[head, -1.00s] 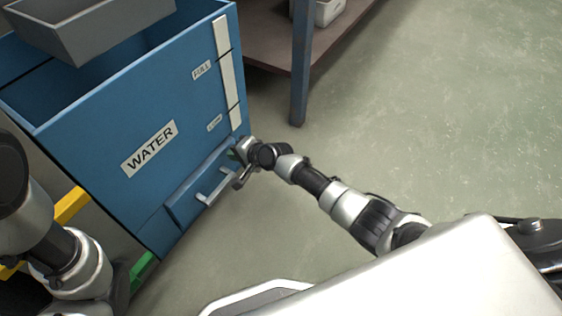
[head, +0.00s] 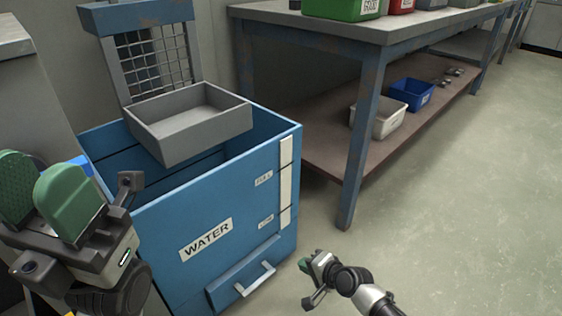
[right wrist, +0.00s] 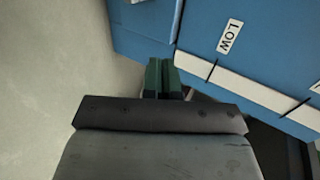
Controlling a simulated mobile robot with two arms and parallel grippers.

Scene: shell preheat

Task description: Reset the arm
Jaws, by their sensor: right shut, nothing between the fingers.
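My right gripper (head: 309,281) is low over the floor in the head view, to the right of a blue tank marked WATER (head: 170,228) and apart from its drawer handle (head: 256,280). In the right wrist view its green fingertips (right wrist: 163,76) are together with nothing between them, close to the tank's LOW label (right wrist: 230,37). My left gripper (head: 42,193) is raised at the left edge of the head view, in front of the tank. Its green pads overlap in the picture, so the gap between them is unclear.
A grey tray (head: 190,148) sits at the top of the tank. A workbench (head: 345,205) stands behind and to the right, with a white bin (head: 380,127) and a blue bin (head: 412,92) on its lower shelf. The floor (head: 455,220) at the right is clear.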

